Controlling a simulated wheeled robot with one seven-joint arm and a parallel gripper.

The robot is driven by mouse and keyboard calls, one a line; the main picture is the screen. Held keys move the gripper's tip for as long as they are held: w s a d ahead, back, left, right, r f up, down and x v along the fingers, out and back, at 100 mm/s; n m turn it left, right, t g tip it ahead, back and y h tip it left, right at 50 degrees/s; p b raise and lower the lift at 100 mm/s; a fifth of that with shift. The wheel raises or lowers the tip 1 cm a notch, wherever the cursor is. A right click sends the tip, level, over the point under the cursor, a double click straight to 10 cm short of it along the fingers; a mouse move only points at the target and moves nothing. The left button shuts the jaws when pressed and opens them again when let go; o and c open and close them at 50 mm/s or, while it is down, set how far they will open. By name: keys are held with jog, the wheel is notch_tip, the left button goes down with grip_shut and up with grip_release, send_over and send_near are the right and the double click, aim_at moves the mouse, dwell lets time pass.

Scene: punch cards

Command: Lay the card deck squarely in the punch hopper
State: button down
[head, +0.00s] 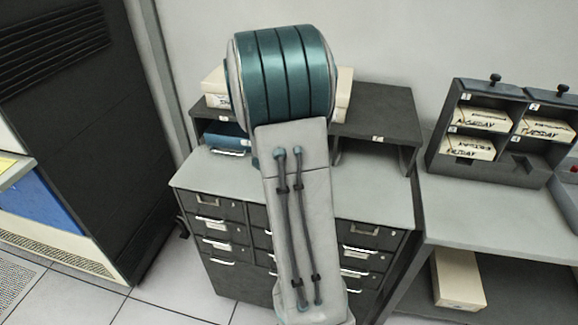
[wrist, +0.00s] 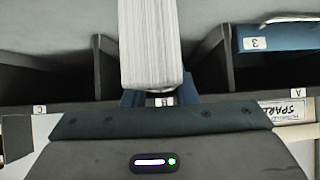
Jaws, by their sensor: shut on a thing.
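My gripper (wrist: 160,97) shows in the wrist view as blue fingers, shut on a pale card deck (wrist: 150,45). The deck extends from the fingers to the top edge of that view, its card edges showing as fine lines. It is in front of the dark shelf unit's compartments, near the middle label. In the head view my own arm hides the gripper and the held deck. I cannot make out a punch hopper in either view.
A shelf unit (head: 375,122) stands on a grey-topped drawer cabinet (head: 375,198), with pale boxes (head: 214,86) on top. A blue tray (wrist: 280,38) marked 3 sits in one compartment. At right, a card rack (head: 444,165) holds several labelled decks. A tall dark cabinet (head: 85,130) stands left.

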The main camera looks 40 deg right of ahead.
jog(key=shift+w+d+f+b, duration=0.1)
jog(key=shift+f+b, duration=0.75)
jog(key=shift+b, duration=0.05)
jog(key=shift+w+d+f+b, duration=0.1)
jog(key=shift+f+b, duration=0.75)
jog(key=shift+b, duration=0.05)
jog(key=shift+f, duration=0.15)
jog(key=c, duration=1.2)
grip_release()
jog(key=shift+o, duration=0.2)
